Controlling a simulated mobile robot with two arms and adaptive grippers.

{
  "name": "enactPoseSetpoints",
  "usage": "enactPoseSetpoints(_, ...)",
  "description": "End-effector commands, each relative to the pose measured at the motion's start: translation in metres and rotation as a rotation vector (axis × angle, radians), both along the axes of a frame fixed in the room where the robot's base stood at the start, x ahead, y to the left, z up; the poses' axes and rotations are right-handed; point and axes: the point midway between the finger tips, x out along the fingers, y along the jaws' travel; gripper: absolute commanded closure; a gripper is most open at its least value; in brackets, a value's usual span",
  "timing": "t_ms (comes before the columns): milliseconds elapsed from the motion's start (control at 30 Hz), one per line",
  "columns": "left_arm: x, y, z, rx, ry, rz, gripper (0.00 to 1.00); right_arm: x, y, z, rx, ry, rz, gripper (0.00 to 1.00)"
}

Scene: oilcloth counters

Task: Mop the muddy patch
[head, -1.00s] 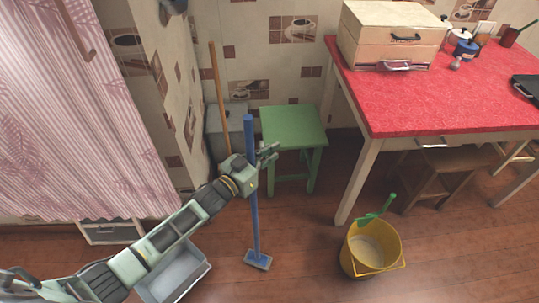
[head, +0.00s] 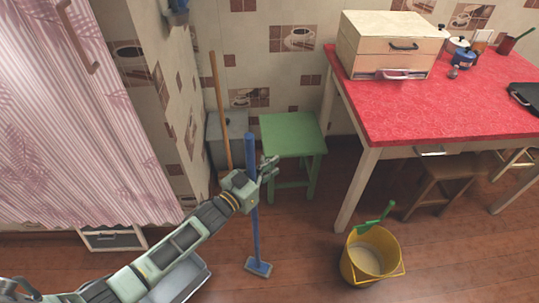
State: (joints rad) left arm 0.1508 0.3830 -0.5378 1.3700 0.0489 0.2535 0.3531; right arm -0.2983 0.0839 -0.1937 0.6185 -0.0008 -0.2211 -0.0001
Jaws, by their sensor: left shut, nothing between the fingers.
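No muddy patch can be made out on the visible floor. My right gripper is out of view.
A wooden pole (head: 219,105) leans by a grey bin (head: 237,124) in the corner. A green stool (head: 292,135) stands beside them. A red-topped table (head: 440,110) and a wooden stool (head: 440,172) are at right. My arm partly hides a grey tray (head: 190,284). Floor between mop and bucket is clear.

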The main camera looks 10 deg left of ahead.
Motion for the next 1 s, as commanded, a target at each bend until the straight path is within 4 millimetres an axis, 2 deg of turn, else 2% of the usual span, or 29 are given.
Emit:
enactPoseSetpoints(433,-0.008,-0.002,-0.002,0.0,0.006,0.0,1.0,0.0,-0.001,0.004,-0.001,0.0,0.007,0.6)
enactPoseSetpoints(800,-0.043,-0.012,-0.001,-0.001,0.012,0.0,1.0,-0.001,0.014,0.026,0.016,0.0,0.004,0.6)
enactPoseSetpoints(1000,-0.05,-0.014,-0.003,0.0,0.013,0.0,1.0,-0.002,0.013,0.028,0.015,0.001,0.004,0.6)
